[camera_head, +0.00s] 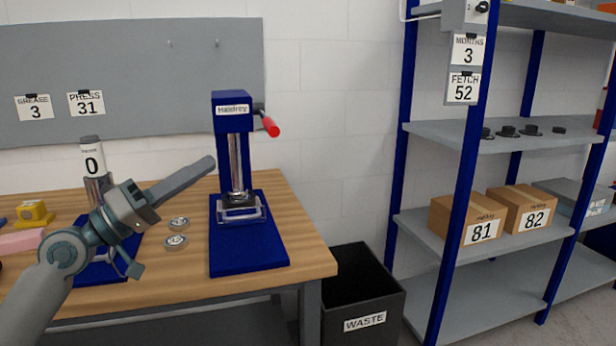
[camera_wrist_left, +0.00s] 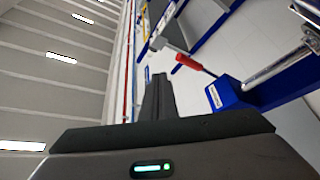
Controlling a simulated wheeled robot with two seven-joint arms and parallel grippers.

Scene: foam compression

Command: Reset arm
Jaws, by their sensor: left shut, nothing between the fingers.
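My left arm comes in from the left in the head view, and my left gripper (camera_head: 205,166) is raised above the wooden workbench (camera_head: 305,250). Its fingers are shut together with nothing between them, pointing up and right toward the blue press (camera_head: 229,113), apart from it in the picture. In the left wrist view the shut fingers (camera_wrist_left: 158,95) point away from the camera, and the press (camera_wrist_left: 232,95) with its red handle (camera_wrist_left: 190,64) shows to the right. My right gripper is not in view.
A second device with a "0" label (camera_head: 92,158) stands partly behind my left arm. Two small round metal parts (camera_head: 177,240) lie on the bench. A black waste bin (camera_head: 362,290) stands right of the bench, beside blue shelving (camera_head: 455,190) with boxes (camera_head: 468,215).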

